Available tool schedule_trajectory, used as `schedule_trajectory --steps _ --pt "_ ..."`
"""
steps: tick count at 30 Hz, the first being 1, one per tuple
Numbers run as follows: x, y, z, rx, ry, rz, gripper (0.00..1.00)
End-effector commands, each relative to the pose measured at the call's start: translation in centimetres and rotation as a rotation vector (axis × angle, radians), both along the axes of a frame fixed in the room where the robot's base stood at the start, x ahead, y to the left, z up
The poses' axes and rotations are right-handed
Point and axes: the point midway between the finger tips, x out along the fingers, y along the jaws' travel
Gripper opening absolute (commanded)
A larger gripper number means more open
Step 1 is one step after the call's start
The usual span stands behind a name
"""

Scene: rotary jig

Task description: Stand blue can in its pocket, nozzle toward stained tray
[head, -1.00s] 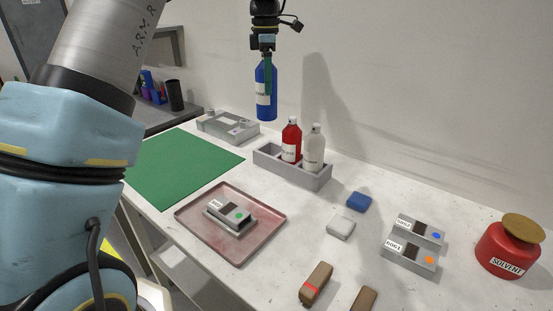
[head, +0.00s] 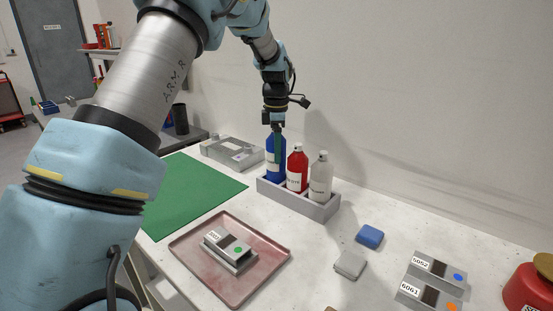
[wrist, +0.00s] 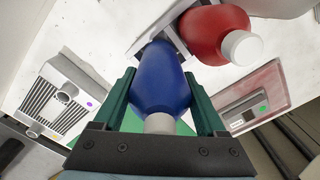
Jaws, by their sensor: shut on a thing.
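My gripper (head: 277,145) is shut on the blue can (head: 270,172), with one green finger on each side of it in the wrist view (wrist: 160,90). The can (wrist: 158,72) is upright, at the left end pocket of the grey rack (head: 312,207). Its lower end is hidden behind the rack's front wall, so I cannot tell if it rests on the pocket floor. Its pale top (wrist: 160,123) shows in the wrist view, but I cannot make out which way a nozzle points. The stained tray (head: 187,249) is pinkish and lies in front of the rack.
A red bottle (head: 297,170) and a white bottle (head: 320,180) stand in the rack, close to the right of the can. A grey fixture (head: 232,152) is behind left, near a green mat (head: 190,190). A labelled block (head: 229,250) sits on the tray.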

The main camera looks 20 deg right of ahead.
Motion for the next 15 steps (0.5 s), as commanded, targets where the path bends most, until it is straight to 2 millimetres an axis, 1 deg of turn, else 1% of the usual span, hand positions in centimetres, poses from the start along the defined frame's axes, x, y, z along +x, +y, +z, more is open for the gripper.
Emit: schedule_trajectory --steps 6,7,15 --pt "0.0 0.1 -2.8 0.003 0.002 0.0 0.0" --pt "0.0 0.1 -3.0 0.002 0.003 0.0 0.0" --pt "0.0 0.0 -3.3 0.0 0.0 0.0 0.0"
